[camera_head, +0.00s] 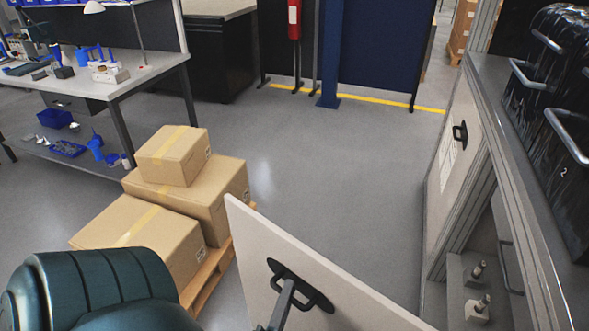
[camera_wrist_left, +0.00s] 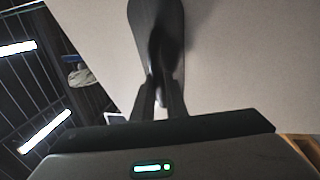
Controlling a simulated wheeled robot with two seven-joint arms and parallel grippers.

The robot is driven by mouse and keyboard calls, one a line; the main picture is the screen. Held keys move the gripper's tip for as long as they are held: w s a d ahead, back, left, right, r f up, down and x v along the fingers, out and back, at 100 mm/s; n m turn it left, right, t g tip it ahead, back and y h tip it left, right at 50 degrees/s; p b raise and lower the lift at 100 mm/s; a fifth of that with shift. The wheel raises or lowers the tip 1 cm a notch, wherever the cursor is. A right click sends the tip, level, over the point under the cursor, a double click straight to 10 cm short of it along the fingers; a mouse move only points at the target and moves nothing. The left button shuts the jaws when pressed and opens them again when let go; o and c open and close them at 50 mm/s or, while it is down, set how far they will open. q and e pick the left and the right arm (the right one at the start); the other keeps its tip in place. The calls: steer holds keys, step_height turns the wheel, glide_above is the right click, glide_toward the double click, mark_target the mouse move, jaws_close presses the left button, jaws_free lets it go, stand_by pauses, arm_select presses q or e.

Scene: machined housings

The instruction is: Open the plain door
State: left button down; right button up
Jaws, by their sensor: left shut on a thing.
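The plain door (camera_head: 320,272) is a pale, bare panel at the bottom middle of the head view, standing swung out from the cabinet on the right. Its black handle (camera_head: 318,298) faces up toward the camera. My left gripper (camera_head: 287,286) is shut on this handle; only its slim fingers show. In the left wrist view, the fingers of my left gripper (camera_wrist_left: 160,92) meet the dark handle (camera_wrist_left: 157,25) against the pale door (camera_wrist_left: 245,60). The door's hinge side is out of the frame. My right gripper is not in view.
The cabinet's lower opening holds small metal parts (camera_head: 477,307). Cardboard boxes (camera_head: 215,200) on a pallet (camera_head: 208,275) stand left of the open door. The floor (camera_head: 320,160) beyond is clear.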

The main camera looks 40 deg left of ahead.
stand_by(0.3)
arm_select(q)
steer(key=c, duration=2)
jaws_free()
steer(key=shift+c, duration=0.2)
